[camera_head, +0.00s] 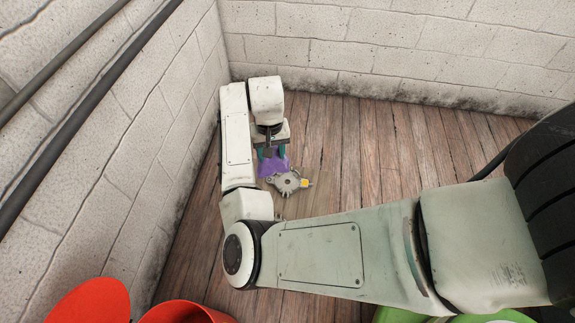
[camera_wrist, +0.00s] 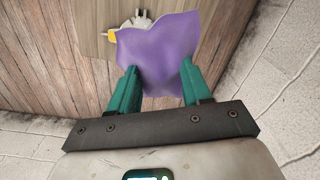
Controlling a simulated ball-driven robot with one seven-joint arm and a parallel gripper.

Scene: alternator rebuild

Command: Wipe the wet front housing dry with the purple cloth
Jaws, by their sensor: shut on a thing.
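The purple cloth (camera_wrist: 160,50) is in my gripper (camera_wrist: 158,78), hanging out past the teal fingers. In the head view the cloth (camera_head: 273,165) shows below my gripper (camera_head: 272,150). The front housing (camera_head: 288,182) is a grey round metal part with a yellow piece at its right side, lying just to the right of and below the cloth. In the wrist view the housing (camera_wrist: 138,20) shows only in part at the top, with the cloth in front of the rest. I cannot tell whether the cloth touches the housing or whether its surface is wet.
The housing lies on a tan board (camera_wrist: 97,22) on the wooden plank floor (camera_head: 360,150). Block walls (camera_head: 150,150) stand close at the left and behind. A red bin (camera_head: 180,313) and its red lid (camera_head: 92,302) are at the lower left.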

